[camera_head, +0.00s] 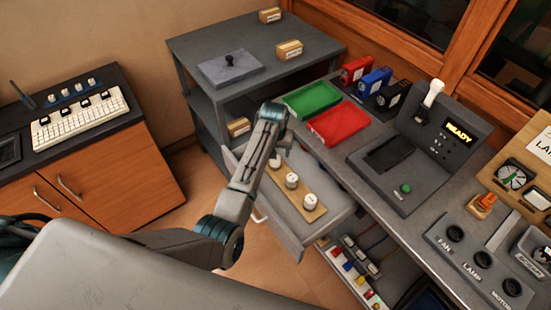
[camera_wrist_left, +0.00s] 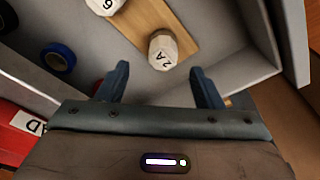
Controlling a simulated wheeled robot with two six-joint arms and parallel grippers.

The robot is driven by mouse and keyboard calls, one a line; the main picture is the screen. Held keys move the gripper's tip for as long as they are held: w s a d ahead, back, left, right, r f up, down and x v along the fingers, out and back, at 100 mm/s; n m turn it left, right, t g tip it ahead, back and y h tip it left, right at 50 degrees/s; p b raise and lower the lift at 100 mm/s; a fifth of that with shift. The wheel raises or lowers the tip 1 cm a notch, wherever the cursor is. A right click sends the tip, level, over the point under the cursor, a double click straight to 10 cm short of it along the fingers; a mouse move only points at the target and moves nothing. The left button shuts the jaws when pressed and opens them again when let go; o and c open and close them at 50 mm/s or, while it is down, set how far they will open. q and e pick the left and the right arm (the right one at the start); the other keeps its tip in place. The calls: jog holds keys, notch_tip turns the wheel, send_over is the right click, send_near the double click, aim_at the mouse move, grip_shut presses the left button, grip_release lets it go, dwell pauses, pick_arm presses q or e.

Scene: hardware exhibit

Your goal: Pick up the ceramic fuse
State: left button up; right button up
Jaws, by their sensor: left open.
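Several white ceramic fuses stand in a row on a wooden strip (camera_head: 300,191) in the open grey drawer; one is the middle fuse (camera_head: 291,180) in the head view. In the left wrist view, a fuse marked 2A (camera_wrist_left: 162,50) stands on the wooden strip (camera_wrist_left: 190,28), just beyond and between my fingertips. Another fuse (camera_wrist_left: 105,4), marked 6, is cut off by the top edge. My left gripper (camera_wrist_left: 160,82) is open and empty above the drawer. In the head view my left arm covers part of the drawer, and its fingertips are not clear. My right gripper is in neither view.
The drawer (camera_head: 333,205) has raised walls around the strip. A blue ring (camera_wrist_left: 58,58) lies in it at the left of the wrist view. Green (camera_head: 312,100) and red (camera_head: 338,123) trays sit on the bench above. A READY console (camera_head: 425,140) stands right of them.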

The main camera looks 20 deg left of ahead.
aim_at(275, 162)
pick_arm(q)
jog(key=shift+w+a+f+p, duration=0.1)
jog(key=shift+w+f+p, duration=0.15)
jog(key=shift+f, duration=0.85)
jog(key=shift+w+a+f+p, duration=0.1)
jog(key=shift+w+f+p, duration=0.1)
jog(key=shift+f, duration=0.95)
jog(key=shift+w+a+f+p, duration=0.15)
jog(key=shift+w+f, duration=0.1)
jog(key=shift+f, duration=0.85)
jog(key=shift+c, duration=0.2)
jog(key=c, duration=1)
